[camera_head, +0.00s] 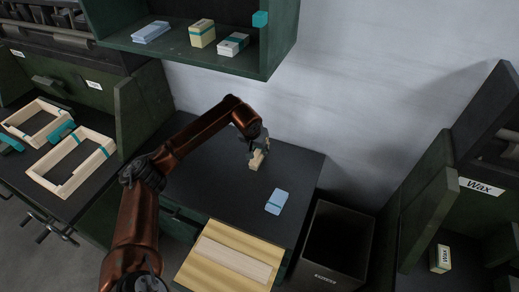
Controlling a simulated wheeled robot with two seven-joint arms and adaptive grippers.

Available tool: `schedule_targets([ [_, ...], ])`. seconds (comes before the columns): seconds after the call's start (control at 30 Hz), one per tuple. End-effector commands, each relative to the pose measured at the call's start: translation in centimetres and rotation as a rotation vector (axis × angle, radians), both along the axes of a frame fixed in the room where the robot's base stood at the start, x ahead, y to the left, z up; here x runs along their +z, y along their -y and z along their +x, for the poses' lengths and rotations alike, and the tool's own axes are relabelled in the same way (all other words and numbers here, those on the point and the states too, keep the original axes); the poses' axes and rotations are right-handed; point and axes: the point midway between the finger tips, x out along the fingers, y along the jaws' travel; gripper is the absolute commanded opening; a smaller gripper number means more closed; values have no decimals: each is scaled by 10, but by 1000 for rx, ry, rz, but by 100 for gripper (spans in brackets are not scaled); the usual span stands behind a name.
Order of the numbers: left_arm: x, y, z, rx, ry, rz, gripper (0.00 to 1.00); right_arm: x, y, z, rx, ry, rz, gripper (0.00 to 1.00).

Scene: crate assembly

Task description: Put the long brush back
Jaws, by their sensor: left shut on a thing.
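My left arm reaches in from the lower left over the dark bench. My left gripper (254,148) points down near the back of the bench, shut on a small pale wooden piece (257,160). This may be the long brush, but the gripper hides part of it and I cannot tell for sure. The piece is at or just above the bench top; I cannot tell whether it touches. My right gripper is not in view.
A light-blue block (277,202) lies on the bench (215,205). A pale board on a yellow base (226,262) is at the front. A dark bin (335,245) stands right. A green shelf (190,62) holds small boxes. Wooden frames (72,192) lie left, a Wax box (440,258) far right.

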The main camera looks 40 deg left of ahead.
Motion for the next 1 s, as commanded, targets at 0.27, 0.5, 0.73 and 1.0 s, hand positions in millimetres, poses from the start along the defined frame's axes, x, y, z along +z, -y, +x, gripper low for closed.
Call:
schedule_targets([
  [0.27, 0, 0, 0, 0, 0, 0, 43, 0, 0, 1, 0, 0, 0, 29],
  [0.5, 0, 0, 0, 0, 0, 0, 43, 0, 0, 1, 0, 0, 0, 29],
  [0.73, 20, 0, -5, -1, 5, 2, 43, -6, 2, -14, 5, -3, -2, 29],
  [1.0, 61, 5, -22, -1, 4, 2, 43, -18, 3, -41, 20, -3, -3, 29],
])
